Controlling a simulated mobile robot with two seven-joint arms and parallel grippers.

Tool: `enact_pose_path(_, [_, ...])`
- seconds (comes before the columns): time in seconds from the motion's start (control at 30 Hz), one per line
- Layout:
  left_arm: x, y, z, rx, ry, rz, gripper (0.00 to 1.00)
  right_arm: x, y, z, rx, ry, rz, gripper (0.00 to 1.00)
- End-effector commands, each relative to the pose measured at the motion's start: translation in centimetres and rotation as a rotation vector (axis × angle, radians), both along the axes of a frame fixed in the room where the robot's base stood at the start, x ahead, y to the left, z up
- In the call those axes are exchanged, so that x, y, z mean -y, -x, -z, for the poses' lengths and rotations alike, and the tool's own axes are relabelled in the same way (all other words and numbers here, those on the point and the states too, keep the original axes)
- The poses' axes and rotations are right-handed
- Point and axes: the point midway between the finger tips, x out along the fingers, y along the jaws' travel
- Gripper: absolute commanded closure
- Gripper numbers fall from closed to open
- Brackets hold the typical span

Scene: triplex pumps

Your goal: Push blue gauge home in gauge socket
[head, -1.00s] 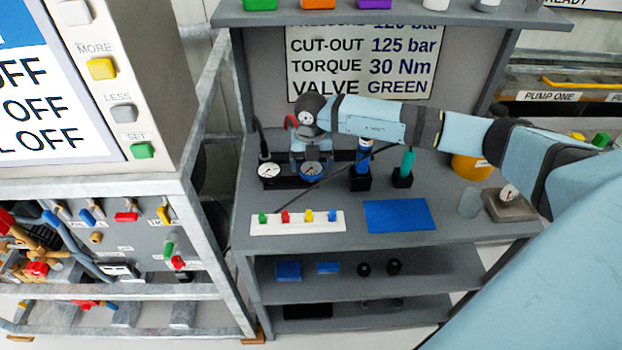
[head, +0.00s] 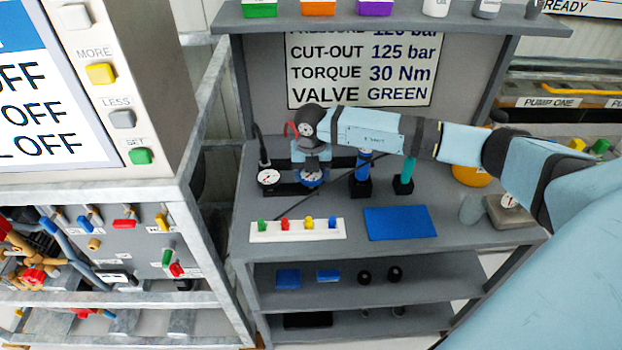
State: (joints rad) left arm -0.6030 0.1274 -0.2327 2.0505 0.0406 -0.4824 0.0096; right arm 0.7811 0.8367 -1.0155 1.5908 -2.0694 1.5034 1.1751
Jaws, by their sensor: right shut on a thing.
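The blue gauge (head: 311,177), with a round dial, stands at the back of the grey workbench, at the dark base there. My right gripper (head: 311,163) reaches in from the right and points down over it. It is shut on the blue gauge, and its fingers are partly hidden by the wrist. I cannot make out a gauge socket. My left gripper is not in view.
A blue cylinder (head: 363,164) and a green one (head: 405,169) stand to the right. A white strip with coloured pegs (head: 255,237) and a blue mat (head: 400,222) lie in front.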

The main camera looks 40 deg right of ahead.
Motion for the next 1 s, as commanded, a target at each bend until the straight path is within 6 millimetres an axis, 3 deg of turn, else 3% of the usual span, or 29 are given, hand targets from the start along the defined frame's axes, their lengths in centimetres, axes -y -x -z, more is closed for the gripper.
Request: enact_pose_path(1.0, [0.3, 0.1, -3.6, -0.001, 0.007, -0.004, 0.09, 0.0, 0.0, -5.4, 0.001, 0.0, 0.0, 0.73])
